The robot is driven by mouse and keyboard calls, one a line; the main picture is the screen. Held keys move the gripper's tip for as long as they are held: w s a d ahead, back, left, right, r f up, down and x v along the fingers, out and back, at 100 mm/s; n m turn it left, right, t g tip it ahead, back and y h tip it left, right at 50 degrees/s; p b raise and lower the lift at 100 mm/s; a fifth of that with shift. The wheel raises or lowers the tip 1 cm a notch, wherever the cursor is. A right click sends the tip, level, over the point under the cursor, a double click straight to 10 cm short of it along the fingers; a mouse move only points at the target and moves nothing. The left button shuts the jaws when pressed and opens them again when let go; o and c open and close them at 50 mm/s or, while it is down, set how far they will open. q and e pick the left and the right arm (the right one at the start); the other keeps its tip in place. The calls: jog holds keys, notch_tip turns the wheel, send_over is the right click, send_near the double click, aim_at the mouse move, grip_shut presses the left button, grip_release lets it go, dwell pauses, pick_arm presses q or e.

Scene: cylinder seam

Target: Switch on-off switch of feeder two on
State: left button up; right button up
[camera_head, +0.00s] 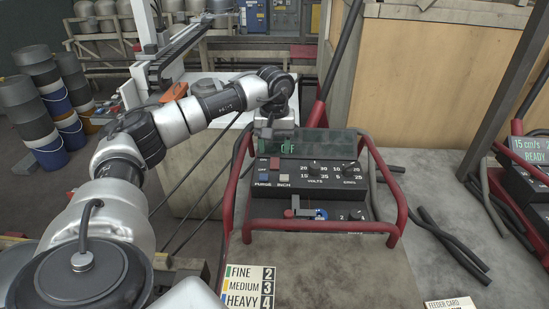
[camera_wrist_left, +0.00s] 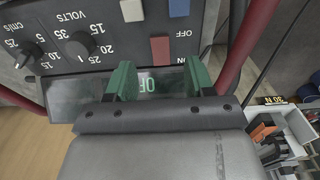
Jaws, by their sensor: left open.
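The feeder control box (camera_head: 350,178) sits in a red tubular frame (camera_head: 400,200), with a green-lettered display (camera_head: 330,145) on top reading OFF, partly covered by my gripper. A red switch (camera_head: 275,163) is at the upper left of its panel, beside an OFF label. In the left wrist view the red switch (camera_wrist_left: 160,49) lies just beyond the fingertips, with OFF and ON lettering beside it. My left gripper (camera_head: 268,133) is open over the display; its two green fingers (camera_wrist_left: 160,80) are apart with nothing between them. My right gripper is not in view.
Knobs (camera_head: 314,166) and blue and pale buttons (camera_head: 264,177) share the panel. A lower strip carries a small red lever (camera_head: 288,213). Another unit (camera_head: 530,150) at the right edge reads 15 cm/s READY. Black cables (camera_head: 455,245) lie on the bench right of the box.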

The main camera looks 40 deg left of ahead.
aim_at(275, 166)
pick_arm(q)
notch_tip(275, 166, down, 6)
jog(key=shift+a+r+p, duration=0.1)
jog(key=shift+r+p, duration=0.1)
jog(key=shift+p, duration=0.4)
